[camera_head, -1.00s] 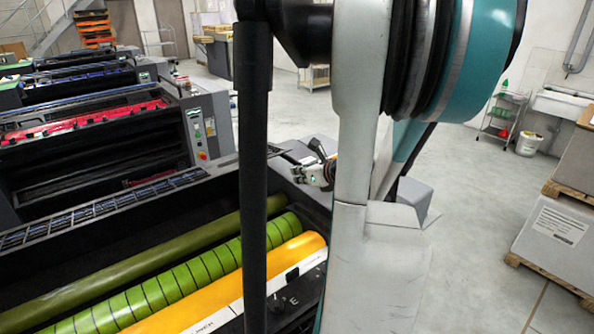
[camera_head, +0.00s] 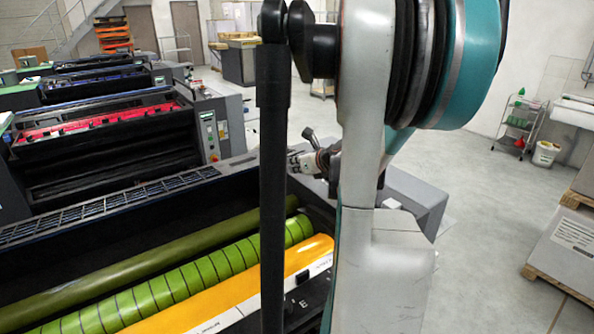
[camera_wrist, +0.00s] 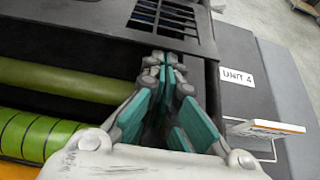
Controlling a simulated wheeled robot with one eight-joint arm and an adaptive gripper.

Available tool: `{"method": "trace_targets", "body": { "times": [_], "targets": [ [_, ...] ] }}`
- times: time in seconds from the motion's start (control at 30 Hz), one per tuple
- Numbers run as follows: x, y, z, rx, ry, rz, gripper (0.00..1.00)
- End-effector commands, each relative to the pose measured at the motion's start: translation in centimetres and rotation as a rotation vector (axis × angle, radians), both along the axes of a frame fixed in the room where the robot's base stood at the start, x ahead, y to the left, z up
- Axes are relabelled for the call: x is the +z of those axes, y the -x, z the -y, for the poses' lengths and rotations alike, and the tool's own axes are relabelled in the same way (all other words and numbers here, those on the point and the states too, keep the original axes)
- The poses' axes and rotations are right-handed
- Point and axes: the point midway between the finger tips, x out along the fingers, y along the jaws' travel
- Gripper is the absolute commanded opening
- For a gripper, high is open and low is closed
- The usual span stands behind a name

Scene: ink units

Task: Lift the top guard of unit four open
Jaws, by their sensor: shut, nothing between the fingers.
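Unit four is the near dark press, marked by a white "UNIT 4" label (camera_wrist: 238,77) in the wrist view. Its dark slatted guard (camera_head: 105,205) runs along the top, behind the rollers; its slatted end also shows in the wrist view (camera_wrist: 165,18). My gripper (camera_wrist: 165,62) is shut and empty, its fingertips over the dark edge just in front of the slats. Contact with the guard cannot be told. In the head view my gripper (camera_head: 298,160) is at the right end of the unit, partly hidden by my arm.
Olive (camera_head: 150,262), green banded (camera_head: 190,285) and yellow (camera_head: 245,285) rollers lie exposed in front of the guard. A unit with a red interior (camera_head: 95,123) stands behind. A grey side housing (camera_head: 415,195) is right of my arm. Open floor (camera_head: 480,225) lies farther right.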

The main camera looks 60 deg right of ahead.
Motion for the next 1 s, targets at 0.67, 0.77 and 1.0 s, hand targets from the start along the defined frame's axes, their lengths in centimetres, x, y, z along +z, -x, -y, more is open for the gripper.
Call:
{"method": "trace_targets", "body": {
  "times": [0.67,0.77,1.0],
  "targets": [
    [4.0,-1.9,0.7,0.004,-0.051,-0.121,0.0],
    [5.2,-2.5,1.0,0.004,-0.068,-0.162,0.0],
    [7.3,-4.2,1.7,0.001,-0.079,-0.188,0.0]
  ]
}}
